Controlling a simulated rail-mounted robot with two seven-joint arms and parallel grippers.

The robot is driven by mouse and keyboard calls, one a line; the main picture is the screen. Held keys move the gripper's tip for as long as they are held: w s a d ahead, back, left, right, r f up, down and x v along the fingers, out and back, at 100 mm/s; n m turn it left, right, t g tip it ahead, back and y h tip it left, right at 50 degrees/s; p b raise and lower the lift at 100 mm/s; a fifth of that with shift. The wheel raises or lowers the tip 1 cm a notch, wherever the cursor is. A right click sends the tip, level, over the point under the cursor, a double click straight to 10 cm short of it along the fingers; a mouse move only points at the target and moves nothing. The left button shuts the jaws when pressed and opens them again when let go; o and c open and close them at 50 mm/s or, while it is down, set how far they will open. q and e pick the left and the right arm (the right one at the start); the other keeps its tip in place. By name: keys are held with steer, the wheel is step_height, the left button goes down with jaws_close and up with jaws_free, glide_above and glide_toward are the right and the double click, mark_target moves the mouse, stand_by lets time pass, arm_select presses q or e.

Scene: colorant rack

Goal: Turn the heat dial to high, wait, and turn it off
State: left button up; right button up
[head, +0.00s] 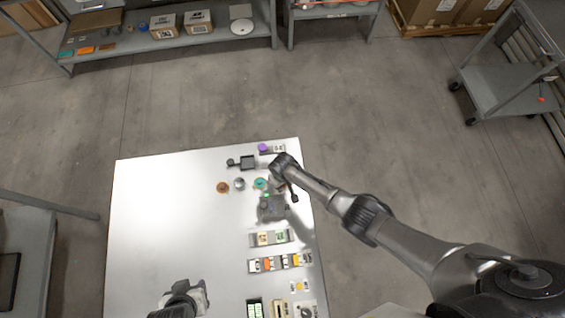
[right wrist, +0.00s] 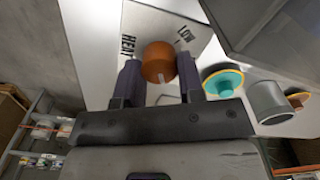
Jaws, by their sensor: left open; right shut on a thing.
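The heat dial is an orange-brown round knob (right wrist: 158,62) on a white plate (right wrist: 193,18) in the right wrist view. The plate is printed HEAT to the left of the knob and LOW to its right. A pale mark shows on the knob's lower edge. My right gripper (right wrist: 158,72) is shut on the knob, one dark finger on each side. In the head view my right gripper (head: 277,181) is over the table's right edge and hides the dial. My left gripper (head: 198,288) is open, low over the table's front, away from the dial.
Close to the dial stand a teal dish (right wrist: 223,80), a silver cylinder (right wrist: 269,101) and a grey box (head: 271,208). A copper disc (head: 222,187) and a purple knob (head: 262,147) are nearby. Panels with coloured parts (head: 270,238) line the right side. The white table's left half (head: 155,220) is clear.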

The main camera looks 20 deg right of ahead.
steer(key=shift+m, duration=0.3)
stand_by(0.4)
steer(key=o, duration=0.9)
steer(key=shift+r+p, duration=0.35)
steer(key=shift+r, duration=0.3)
steer(key=shift+r+p, duration=1.15)
steer(key=shift+r, duration=5.15)
